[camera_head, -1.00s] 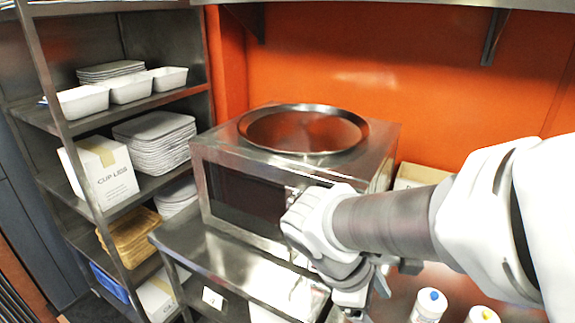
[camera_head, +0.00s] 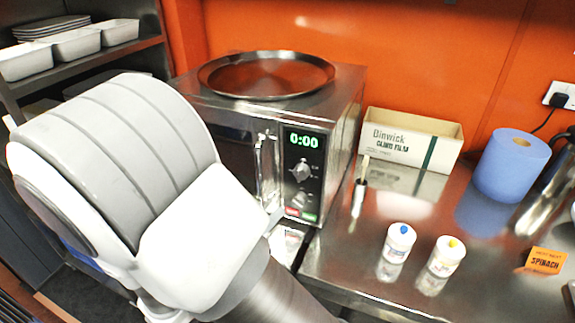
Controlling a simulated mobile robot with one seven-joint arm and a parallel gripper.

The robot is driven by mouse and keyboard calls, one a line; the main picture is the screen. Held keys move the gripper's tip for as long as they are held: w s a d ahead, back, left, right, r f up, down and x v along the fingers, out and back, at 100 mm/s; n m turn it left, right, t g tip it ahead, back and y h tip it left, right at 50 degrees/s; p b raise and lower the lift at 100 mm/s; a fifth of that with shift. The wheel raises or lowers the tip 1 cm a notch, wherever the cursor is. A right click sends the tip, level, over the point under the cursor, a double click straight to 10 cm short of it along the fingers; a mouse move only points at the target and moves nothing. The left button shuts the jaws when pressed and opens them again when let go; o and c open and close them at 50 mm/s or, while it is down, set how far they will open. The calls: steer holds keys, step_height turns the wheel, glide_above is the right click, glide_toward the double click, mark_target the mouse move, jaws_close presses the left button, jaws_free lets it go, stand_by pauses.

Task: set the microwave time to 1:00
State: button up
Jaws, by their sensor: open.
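The steel microwave (camera_head: 345,120) stands on the counter against the orange wall. Its green display (camera_head: 303,141) reads 0:00. Below the display on the dark control panel is an upper knob (camera_head: 302,171), with a lower knob (camera_head: 300,198) under it. A red button (camera_head: 292,212) and a green button (camera_head: 309,217) sit at the panel's bottom. The vertical door handle (camera_head: 262,165) is just left of the panel. My large white arm links fill the lower left and hide much of the microwave door. My gripper is out of the picture.
A wide steel pan (camera_head: 266,76) rests on top of the microwave. White tubs (camera_head: 75,44) sit on the left shelf.

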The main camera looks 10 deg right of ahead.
mark_target(297, 177)
steer(key=shift+n+t+y, duration=0.3)
steer(key=shift+n+t, duration=0.3)
steer(key=shift+n, duration=0.3)
steer(key=x, duration=1.1)
steer(key=w+a+x, duration=0.1)
steer(key=x, duration=0.4)
steer(key=shift+w+d+f+p, duration=0.1)
steer(key=shift+w+f+p, duration=0.1)
steer(key=shift+f+p, duration=0.1)
jaws_close()
